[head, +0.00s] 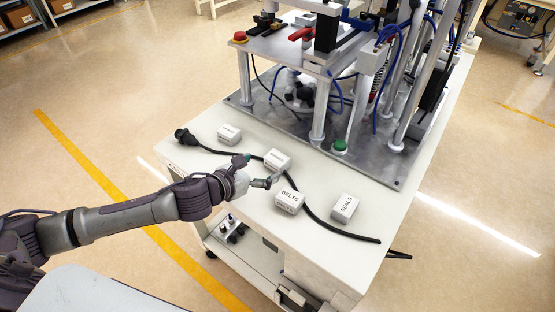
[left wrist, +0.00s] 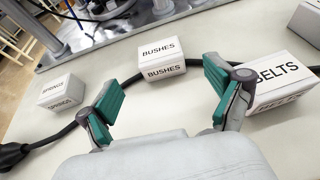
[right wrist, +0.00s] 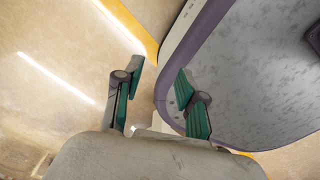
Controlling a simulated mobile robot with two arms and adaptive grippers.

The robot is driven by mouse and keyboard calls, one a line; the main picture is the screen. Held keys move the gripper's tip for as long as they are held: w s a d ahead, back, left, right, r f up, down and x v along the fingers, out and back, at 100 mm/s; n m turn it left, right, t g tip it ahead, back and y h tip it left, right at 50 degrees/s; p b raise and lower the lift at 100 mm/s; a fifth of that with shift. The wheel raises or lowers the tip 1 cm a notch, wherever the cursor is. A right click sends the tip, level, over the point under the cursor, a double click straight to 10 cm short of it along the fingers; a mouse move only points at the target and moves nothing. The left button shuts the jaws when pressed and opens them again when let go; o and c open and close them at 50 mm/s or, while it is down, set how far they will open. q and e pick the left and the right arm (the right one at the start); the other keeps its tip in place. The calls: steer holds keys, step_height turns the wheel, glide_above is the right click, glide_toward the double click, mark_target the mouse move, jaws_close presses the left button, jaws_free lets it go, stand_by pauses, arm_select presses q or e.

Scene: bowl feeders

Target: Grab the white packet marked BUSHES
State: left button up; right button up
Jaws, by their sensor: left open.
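The white packet marked BUSHES (head: 277,160) sits on the white bench top, just beyond my left gripper (head: 259,172). In the left wrist view the BUSHES packet (left wrist: 162,62) shows upper centre, ahead of and between the fingertips of my left gripper (left wrist: 158,88). The left gripper is open, with nothing between its fingers. The BELTS packet (left wrist: 285,86) is close beside its right finger; I cannot tell if they touch. My right gripper (right wrist: 160,92) is open and empty in the right wrist view, over the floor and away from the packets.
Packets marked SPRINGS (left wrist: 62,88) and SEALS (head: 344,208) also lie on the bench top (head: 225,160). A black cable (head: 310,212) runs between the packets. The machine on its metal plate (head: 375,172) stands behind, with a green button (head: 339,147) at its near edge.

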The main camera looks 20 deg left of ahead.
mark_target(271, 163)
arm_select(q)
steer(key=shift+x, duration=0.8)
steer(key=shift+w+d+f, duration=0.15)
steer(key=shift+w+f, duration=0.1)
steer(key=shift+w, duration=0.15)
steer(key=x, duration=0.4)
steer(key=shift+w+d+f, duration=0.1)
steer(key=shift+w+f, duration=0.05)
steer(key=shift+f, duration=0.05)
steer(key=shift+w+d+f, duration=0.1)
steer(key=shift+w, duration=0.05)
arm_select(e)
steer(key=shift+w+r, duration=0.15)
steer(key=shift+w, duration=0.75)
arm_select(q)
steer(key=c, duration=1.2)
steer(key=shift+c, duration=1)
arm_select(e)
steer(key=shift+s, duration=0.2)
